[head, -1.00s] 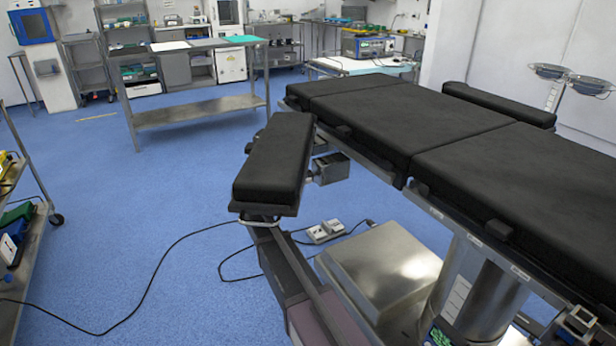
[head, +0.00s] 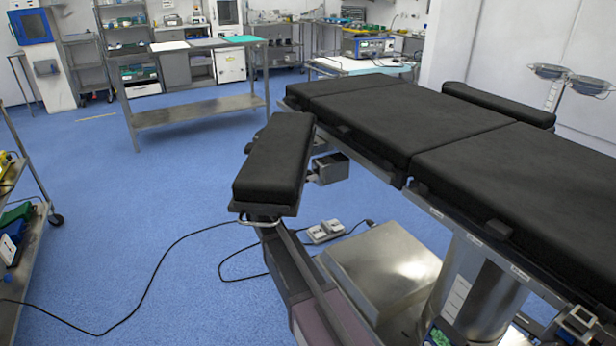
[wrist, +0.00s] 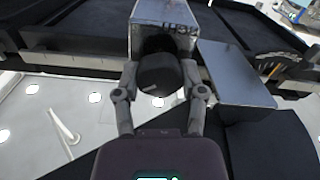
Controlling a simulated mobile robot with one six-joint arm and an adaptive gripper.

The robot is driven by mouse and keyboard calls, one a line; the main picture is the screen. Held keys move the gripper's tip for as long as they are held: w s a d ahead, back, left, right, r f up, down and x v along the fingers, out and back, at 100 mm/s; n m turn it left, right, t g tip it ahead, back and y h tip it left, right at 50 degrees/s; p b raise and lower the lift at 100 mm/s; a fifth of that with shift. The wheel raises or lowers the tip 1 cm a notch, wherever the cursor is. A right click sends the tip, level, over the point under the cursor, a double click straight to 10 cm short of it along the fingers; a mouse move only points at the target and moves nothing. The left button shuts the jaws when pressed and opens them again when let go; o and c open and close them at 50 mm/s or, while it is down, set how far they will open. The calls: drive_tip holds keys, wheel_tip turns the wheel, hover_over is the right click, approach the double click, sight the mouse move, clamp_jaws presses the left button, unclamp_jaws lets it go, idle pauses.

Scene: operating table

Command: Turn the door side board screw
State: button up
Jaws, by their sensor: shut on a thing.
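In the wrist view, my gripper (wrist: 160,80) has its two fingers on either side of a round black screw knob (wrist: 158,76) and is shut on it. The knob sits at a metal clamp block (wrist: 165,14) under the table edge. In the head view, the black padded side board (head: 273,165) stands out to the left of the operating table (head: 480,150). A metal block (head: 330,168) shows between board and table. My gripper and the knob are hidden in the head view; my arm reaches in below the board.
A metal base cover (head: 385,265) and a grey foot pedal (head: 325,231) are below the table. A black cable (head: 150,290) runs over the blue floor. A shelf trolley (head: 30,240) stands at the left.

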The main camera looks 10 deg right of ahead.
drive_tip(key=shift+n, duration=0.4)
drive_tip(key=n, duration=0.4)
drive_tip(key=shift+w, duration=0.1)
drive_tip(key=n, duration=0.5)
drive_tip(key=shift+n, duration=0.4)
drive_tip(key=o, duration=1.2)
drive_tip(key=shift+c, duration=0.2)
drive_tip(key=shift+a+f, duration=0.1)
drive_tip(key=shift+a, duration=0.05)
drive_tip(key=v, duration=1.1)
drive_tip(key=shift+a, duration=0.3)
